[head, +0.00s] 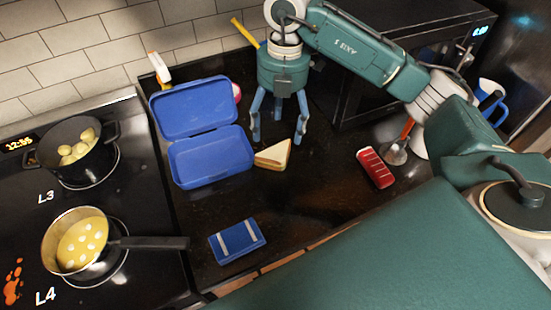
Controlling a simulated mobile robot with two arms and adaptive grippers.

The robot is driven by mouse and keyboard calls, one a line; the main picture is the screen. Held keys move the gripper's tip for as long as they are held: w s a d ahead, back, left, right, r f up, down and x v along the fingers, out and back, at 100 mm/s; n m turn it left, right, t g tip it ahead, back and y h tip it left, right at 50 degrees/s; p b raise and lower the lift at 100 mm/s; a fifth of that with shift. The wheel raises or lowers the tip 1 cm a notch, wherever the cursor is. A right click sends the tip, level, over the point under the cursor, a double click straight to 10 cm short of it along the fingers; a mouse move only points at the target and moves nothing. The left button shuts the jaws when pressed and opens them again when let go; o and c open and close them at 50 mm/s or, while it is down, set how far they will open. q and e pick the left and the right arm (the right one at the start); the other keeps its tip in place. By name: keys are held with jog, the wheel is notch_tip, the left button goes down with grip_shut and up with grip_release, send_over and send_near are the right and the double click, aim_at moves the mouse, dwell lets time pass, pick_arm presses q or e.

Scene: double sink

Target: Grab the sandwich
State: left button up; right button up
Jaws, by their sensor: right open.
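The sandwich (273,155) is a white-bread triangle with a tan crust edge. It lies on the dark counter, against or very near the right side of the open blue lunchbox (211,160). My right gripper (279,136) reaches in from the right and points down with its blue fingers spread. It is open and empty, just behind and above the sandwich. One finger is left of the sandwich's far edge, another is at its right. Whether a finger touches the bread is unclear. My left gripper is not visible.
A blue packet (237,241) with white stripes and a red box (375,167) lie on the counter. A pot (73,152) and a pan (78,243) stand on the stove at left. A black microwave (400,85) stands behind my right arm.

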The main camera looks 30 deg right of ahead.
aim_at(276, 153)
jog(key=f, duration=0.1)
jog(key=f+p, duration=0.1)
jog(key=f, duration=0.1)
jog(key=shift+s+a+f, duration=0.2)
jog(key=shift+f, duration=0.1)
jog(key=f, duration=0.1)
jog(key=f+p, duration=0.1)
jog(key=f, duration=0.1)
jog(key=f+p, duration=0.1)
jog(key=shift+s+a+f, duration=0.2)
jog(key=shift+s+f, duration=0.05)
jog(key=shift+f, duration=0.65)
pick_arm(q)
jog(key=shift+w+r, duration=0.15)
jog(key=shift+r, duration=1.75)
pick_arm(e)
jog(key=c, duration=0.7)
